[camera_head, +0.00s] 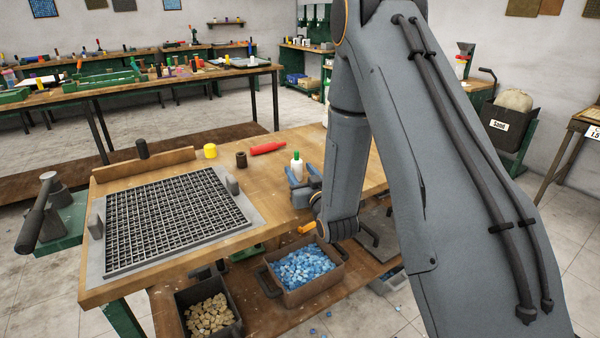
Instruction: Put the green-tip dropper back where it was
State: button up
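The green-tip dropper (297,165) is a small white bottle with a green cap. It stands upright near the right part of the wooden workbench (215,165). My gripper (301,176) is right at the dropper, low over the bench. Its bluish fingers show on either side of the bottle's lower part, and the gripper body hides the bottle's base. I cannot tell whether the fingers touch the bottle, or whether the bottle rests on the bench.
A red bottle (267,148), a dark cup (241,160) and a yellow pot (210,151) stand behind and left. A black grid (175,217) covers the bench's left. Below are bins of blue (306,267) and tan pieces (209,315).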

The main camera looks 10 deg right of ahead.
jog(key=shift+r, duration=0.15)
jog(key=s, duration=0.4)
jog(key=s+b, duration=0.1)
jog(key=s, duration=0.3)
jog(key=s+d, duration=0.1)
jog(key=s, duration=0.3)
jog(key=shift+d+b, duration=0.1)
jog(key=shift+b, duration=0.25)
